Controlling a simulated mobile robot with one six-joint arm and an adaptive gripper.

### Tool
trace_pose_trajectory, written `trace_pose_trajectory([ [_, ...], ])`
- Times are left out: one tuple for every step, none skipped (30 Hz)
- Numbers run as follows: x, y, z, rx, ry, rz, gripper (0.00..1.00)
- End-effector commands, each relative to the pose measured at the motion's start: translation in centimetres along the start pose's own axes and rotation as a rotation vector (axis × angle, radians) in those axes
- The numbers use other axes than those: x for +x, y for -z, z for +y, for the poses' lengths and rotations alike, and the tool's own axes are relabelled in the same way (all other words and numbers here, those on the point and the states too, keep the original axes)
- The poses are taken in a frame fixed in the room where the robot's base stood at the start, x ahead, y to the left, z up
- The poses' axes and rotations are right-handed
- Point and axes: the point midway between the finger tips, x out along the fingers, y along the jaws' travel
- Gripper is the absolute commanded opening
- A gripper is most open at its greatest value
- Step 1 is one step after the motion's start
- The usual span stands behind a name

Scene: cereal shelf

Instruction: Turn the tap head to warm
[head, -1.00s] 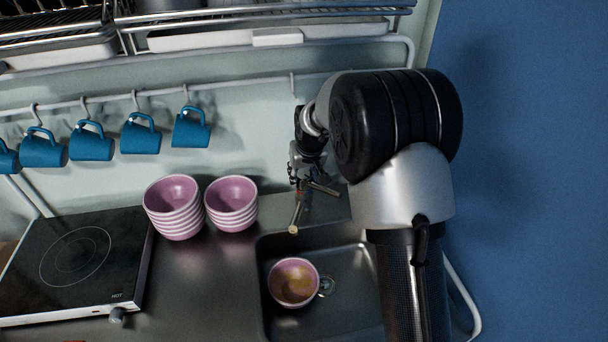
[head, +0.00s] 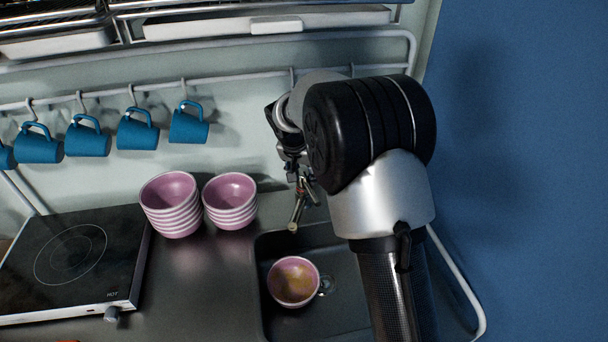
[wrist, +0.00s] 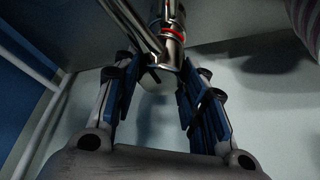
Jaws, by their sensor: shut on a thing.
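The metal tap stands behind the sink; its spout (head: 297,212) points down toward the basin in the head view. In the wrist view the tap (wrist: 172,18) hangs in from the top, with a red ring around it near the tap head (wrist: 168,58). My gripper (wrist: 163,75) has its blue-padded fingers on either side of the tap head and is shut on it. In the head view my gripper (head: 303,172) is at the top of the tap, partly hidden by my arm. The exact finger contact is dark and hard to see.
A pink bowl (head: 294,281) with yellowish contents sits in the sink (head: 342,266). Two stacks of pink bowls (head: 170,208) (head: 230,203) stand left of the tap. A hob (head: 75,260) is further left. Blue mugs (head: 188,125) hang from a rail; a rack (head: 265,24) is above.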

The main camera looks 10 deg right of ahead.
Motion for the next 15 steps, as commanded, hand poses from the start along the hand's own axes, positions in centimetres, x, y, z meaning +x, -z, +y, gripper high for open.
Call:
trace_pose_trajectory([
  [0.39, -0.5, 0.06, 0.021, -0.015, -0.01, 0.0],
  [0.37, -0.5, 0.06, 0.032, -0.021, -0.01, 0.0],
  [0.36, -0.49, 0.06, 0.048, -0.027, -0.01, 0.0],
  [0.36, -0.5, 0.05, 0.058, -0.031, -0.01, 0.0],
  [0.36, -0.51, 0.07, 0.068, -0.035, -0.011, 0.0],
  [0.36, -0.54, 0.09, 0.079, -0.04, -0.012, 0.0],
  [0.36, -0.55, 0.1, 0.085, -0.043, -0.012, 0.0],
  [0.35, -0.55, 0.1, 0.092, -0.045, -0.013, 0.0],
  [0.35, -0.55, 0.09, 0.099, -0.048, -0.013, 0.0],
  [0.34, -0.54, 0.09, 0.102, -0.049, -0.013, 0.0],
  [0.34, -0.54, 0.09, 0.106, -0.051, -0.013, 0.0],
  [0.33, -0.55, 0.1, 0.109, -0.052, -0.013, 0.0],
  [0.33, -0.56, 0.1, 0.111, -0.053, -0.013, 0.0],
  [0.33, -0.56, 0.1, 0.112, -0.053, -0.014, 0.0],
  [0.32, -0.57, 0.11, 0.113, -0.054, -0.014, 0.0],
])
